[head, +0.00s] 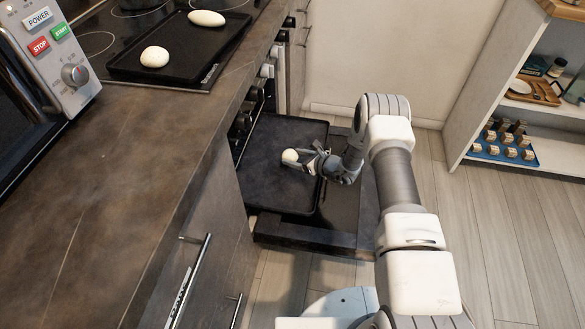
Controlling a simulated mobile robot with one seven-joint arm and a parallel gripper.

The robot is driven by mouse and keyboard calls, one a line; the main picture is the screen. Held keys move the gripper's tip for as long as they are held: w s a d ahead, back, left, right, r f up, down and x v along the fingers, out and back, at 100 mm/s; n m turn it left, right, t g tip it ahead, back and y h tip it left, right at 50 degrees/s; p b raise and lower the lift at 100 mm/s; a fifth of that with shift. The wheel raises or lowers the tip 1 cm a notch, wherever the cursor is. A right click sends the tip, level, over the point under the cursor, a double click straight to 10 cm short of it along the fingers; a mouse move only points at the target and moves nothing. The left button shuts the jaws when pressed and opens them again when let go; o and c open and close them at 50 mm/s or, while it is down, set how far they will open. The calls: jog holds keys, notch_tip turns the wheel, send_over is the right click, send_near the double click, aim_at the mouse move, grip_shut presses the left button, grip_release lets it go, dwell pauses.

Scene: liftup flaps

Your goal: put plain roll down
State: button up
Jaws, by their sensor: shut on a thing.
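A small pale plain roll (290,156) is at the end of my gripper (296,160). My gripper is shut on it, over a dark tray (272,187) on the open oven door (343,205). I cannot tell whether the roll touches the tray. Two other pale rolls lie on a black tray (190,62) on the cooktop: a round one (155,57) near its left end and an oval one (206,18) at its far end.
The brown counter (110,150) runs along the left, with a microwave (50,50) on it. A cabinet handle (188,282) sticks out below the counter. A white shelf unit (480,105) with a blue tray of small jars (507,150) stands at right. The wooden floor (515,230) between is clear.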

jog(key=shift+a+f, duration=0.4)
jog(key=shift+f, duration=0.1)
notch_tip(320, 180, down, 4)
jog(key=shift+w+r+b, duration=0.1)
jog(key=shift+r+b, duration=0.1)
jog(key=shift+b, duration=0.85)
jog(key=shift+r, duration=0.1)
jog(key=o, duration=1.4)
jog(key=shift+c, duration=0.2)
